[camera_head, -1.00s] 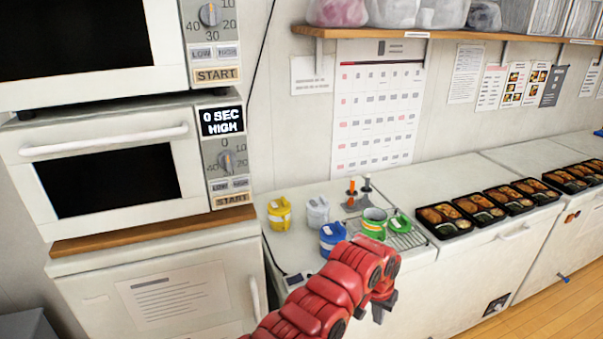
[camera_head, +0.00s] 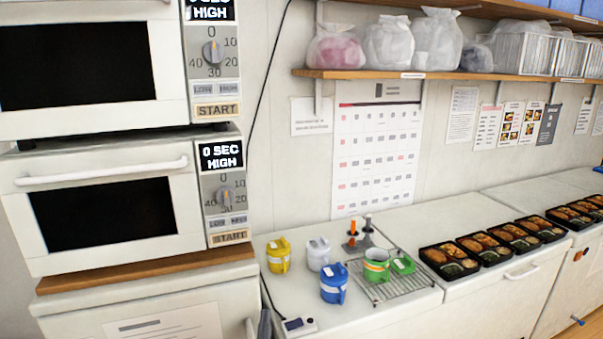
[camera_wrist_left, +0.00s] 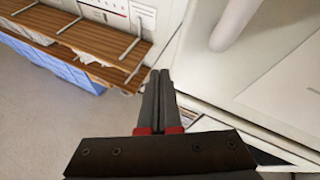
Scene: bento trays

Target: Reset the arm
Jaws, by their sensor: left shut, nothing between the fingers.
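My left gripper (camera_wrist_left: 158,78) is shut and empty in the left wrist view, its two dark fingers side by side. The rest of my left arm is out of the head view. My right gripper is not in view.
Two stacked microwaves (camera_head: 20,215) stand at left. The counter (camera_head: 415,310) holds a yellow mug (camera_head: 278,257), white mug (camera_head: 318,254), blue mug (camera_head: 333,284), green mug (camera_head: 376,265) on a wire rack (camera_head: 392,292), and several bento trays (camera_head: 430,262). A white handle (camera_wrist_left: 235,22) is near the gripper.

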